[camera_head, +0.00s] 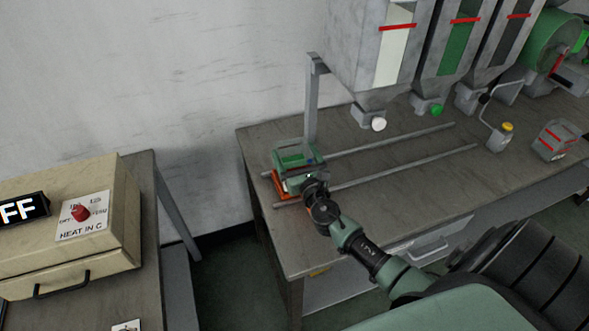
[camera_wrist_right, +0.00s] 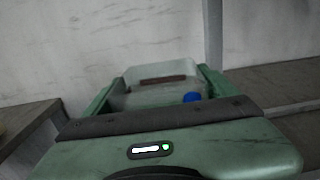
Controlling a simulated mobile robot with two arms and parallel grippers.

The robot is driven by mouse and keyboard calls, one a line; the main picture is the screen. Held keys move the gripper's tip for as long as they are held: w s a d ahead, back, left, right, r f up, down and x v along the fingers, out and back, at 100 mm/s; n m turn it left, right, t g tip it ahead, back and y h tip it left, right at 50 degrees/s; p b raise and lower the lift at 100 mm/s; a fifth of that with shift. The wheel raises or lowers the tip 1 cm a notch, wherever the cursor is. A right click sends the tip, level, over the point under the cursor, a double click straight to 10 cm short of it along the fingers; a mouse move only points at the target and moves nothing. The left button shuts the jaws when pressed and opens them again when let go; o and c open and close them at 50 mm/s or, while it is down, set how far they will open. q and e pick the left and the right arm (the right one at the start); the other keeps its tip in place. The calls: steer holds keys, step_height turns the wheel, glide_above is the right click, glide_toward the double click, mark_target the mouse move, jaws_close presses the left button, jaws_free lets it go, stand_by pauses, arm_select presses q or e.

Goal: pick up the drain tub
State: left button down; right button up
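A clear, see-through tub (camera_head: 287,146), which I take to be the drain tub, is at the near left end of two rails on the workbench, above an orange piece (camera_head: 284,186). My right gripper (camera_head: 300,165) is at the tub, its arm reaching in from the lower right. In the right wrist view the tub (camera_wrist_right: 158,76) has a dark red stripe and a blue spot. It sits between the two green fingers of my right gripper (camera_wrist_right: 160,95), with no clear gap at either side. Whether the fingers press on it cannot be told. My left gripper is out of view.
Hoppers (camera_head: 375,50) with red marks hang above the workbench (camera_head: 400,185). Another clear box (camera_head: 557,140) with red lines stands at the far right, near a yellow-capped post (camera_head: 500,138). A beige heater (camera_head: 70,225) stands on the left table; a floor gap separates both tables.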

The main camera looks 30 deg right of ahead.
steer(key=c, duration=1.5)
steer(key=shift+r, duration=0.1)
